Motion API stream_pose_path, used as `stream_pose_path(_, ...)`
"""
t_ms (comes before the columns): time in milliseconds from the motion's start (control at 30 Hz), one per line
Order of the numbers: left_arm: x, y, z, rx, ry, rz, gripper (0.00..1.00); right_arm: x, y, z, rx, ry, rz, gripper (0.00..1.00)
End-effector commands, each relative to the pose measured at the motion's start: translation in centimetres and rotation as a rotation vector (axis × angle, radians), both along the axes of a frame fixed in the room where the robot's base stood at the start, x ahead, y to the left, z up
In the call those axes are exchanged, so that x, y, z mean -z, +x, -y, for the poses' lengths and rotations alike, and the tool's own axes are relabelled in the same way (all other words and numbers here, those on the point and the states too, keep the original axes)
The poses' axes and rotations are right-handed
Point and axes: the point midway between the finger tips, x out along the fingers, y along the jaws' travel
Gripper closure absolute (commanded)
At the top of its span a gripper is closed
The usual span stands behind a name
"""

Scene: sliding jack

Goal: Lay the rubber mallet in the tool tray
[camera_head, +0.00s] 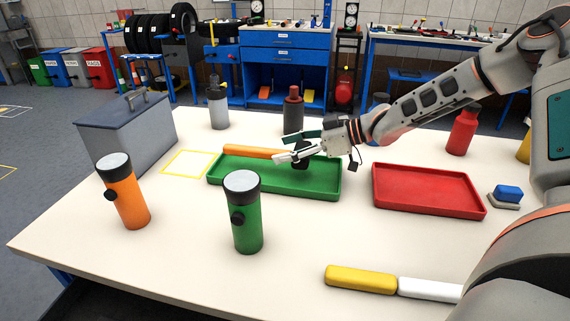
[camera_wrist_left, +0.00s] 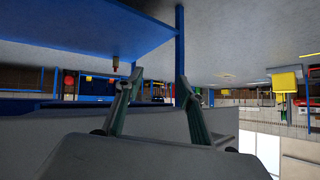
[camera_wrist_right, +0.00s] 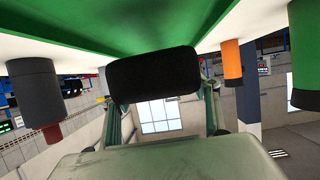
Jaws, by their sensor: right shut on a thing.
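The rubber mallet has an orange handle (camera_head: 252,152) and a black head (camera_head: 302,155). It lies along the back part of the green tray (camera_head: 290,184), within or just above it; I cannot tell whether it touches the floor. My right gripper (camera_head: 297,149) is shut on the mallet, at its head. In the right wrist view the black head (camera_wrist_right: 152,75) fills the space between the fingers, close to the green tray (camera_wrist_right: 235,15). A red tray (camera_head: 428,190) stands empty to the right. My left gripper (camera_wrist_left: 158,78) shows only in its wrist view, open and empty.
Orange (camera_head: 125,195) and green (camera_head: 244,215) flashlights stand in front. A grey toolbox (camera_head: 125,130) is at the left. Grey bottles (camera_head: 218,108) and a red bottle (camera_head: 462,132) stand behind. A yellow-and-white bar (camera_head: 362,279) lies at the front. The table's front left is clear.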

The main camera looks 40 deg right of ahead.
Motion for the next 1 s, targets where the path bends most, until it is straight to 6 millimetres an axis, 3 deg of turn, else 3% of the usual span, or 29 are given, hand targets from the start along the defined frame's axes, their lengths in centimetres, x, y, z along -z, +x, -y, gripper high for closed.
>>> stream_pose_path(167,0.0,0.0,0.0,0.000,-0.002,0.000,0.61,0.7,0.1,0.0,0.000,0.003,0.004,0.74)
stream_pose_path(400,0.4,-0.3,0.2,0.003,-0.007,-0.007,0.61,4.3,0.0,0.0,0.001,0.004,-0.002,0.74)
stream_pose_path(767,-0.2,0.1,0.3,0.005,-0.009,0.005,0.61,4.5,0.1,0.0,0.001,0.003,0.004,0.74)
stream_pose_path(800,-0.3,0.2,0.4,0.005,-0.010,0.009,0.61,4.5,0.0,0.0,0.001,0.000,0.002,0.29)
stream_pose_path(833,-0.3,0.2,0.4,0.005,-0.010,0.009,0.61,4.5,0.0,0.0,0.001,0.000,0.002,0.23)
stream_pose_path(1000,-0.3,0.2,0.4,0.006,-0.010,0.007,0.61,4.5,0.0,0.0,0.001,0.000,0.002,0.23)
